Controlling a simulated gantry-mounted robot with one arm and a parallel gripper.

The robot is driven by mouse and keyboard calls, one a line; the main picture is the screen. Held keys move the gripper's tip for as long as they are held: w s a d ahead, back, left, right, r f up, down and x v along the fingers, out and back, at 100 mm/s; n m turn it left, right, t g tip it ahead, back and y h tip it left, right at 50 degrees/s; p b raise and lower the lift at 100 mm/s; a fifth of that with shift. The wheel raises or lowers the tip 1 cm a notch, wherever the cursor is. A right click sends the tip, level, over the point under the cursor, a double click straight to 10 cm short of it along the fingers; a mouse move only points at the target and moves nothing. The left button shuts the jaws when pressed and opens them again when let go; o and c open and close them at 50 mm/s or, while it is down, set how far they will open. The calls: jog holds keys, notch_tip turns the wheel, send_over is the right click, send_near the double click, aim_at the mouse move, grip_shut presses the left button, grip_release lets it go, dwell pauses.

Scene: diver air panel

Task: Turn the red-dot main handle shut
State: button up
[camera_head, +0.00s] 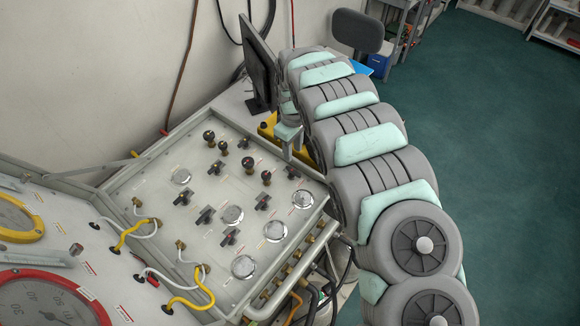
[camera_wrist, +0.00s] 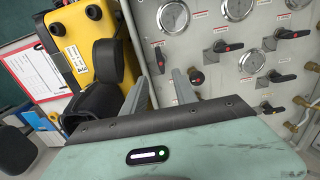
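The light grey air panel (camera_head: 150,195) carries several black lever handles, with small red marks near some of them. In the wrist view, a black handle (camera_wrist: 228,47) with a red dot lies to the right of my gripper, and a dark round knob with red (camera_wrist: 197,77) sits just beside the right finger. I cannot tell for sure which handle is the main one. My gripper (camera_wrist: 160,80) has two grey fingers apart with nothing between them.
Round gauges (camera_head: 232,215) and upright black knobs (camera_head: 209,136) stand among the handles. A yellow case (camera_wrist: 70,40) lies left of my gripper in the wrist view. A dark monitor (camera_head: 260,62) stands behind the panel. Hoses and brass fittings (camera_head: 300,258) line the panel's front edge.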

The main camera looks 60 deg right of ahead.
aim_at(292, 170)
jog(key=shift+f+p, duration=0.6)
jog(key=shift+f, duration=3.95)
jog(key=shift+c, duration=0.4)
grip_shut()
